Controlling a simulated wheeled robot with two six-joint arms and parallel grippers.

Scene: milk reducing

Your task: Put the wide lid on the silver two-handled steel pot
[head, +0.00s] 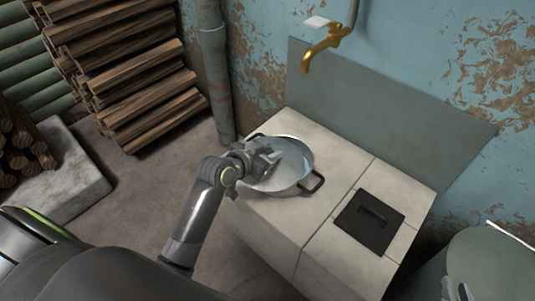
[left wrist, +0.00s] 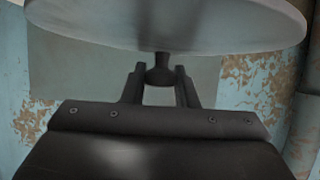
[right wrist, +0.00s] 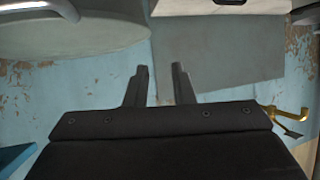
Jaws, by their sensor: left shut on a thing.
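The silver two-handled pot (head: 304,188) stands on the left part of the pale counter, its dark handles showing at the far left and near right. My left gripper (head: 266,157) is over the pot. In the left wrist view, my left gripper (left wrist: 160,70) is shut on the dark knob of the wide lid (left wrist: 165,22). The lid's grey disc is broad and near level there. In the head view the lid is hard to tell from the pot, and I cannot tell if they touch. My right gripper (right wrist: 160,68) is open and empty in the right wrist view.
A black square hatch with a handle (head: 368,223) lies on the counter right of the pot. A brass tap (head: 325,48) juts from the wall above. A grey-green round barrel (head: 490,262) stands at the lower right. Stacked firewood (head: 130,75) is at the left.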

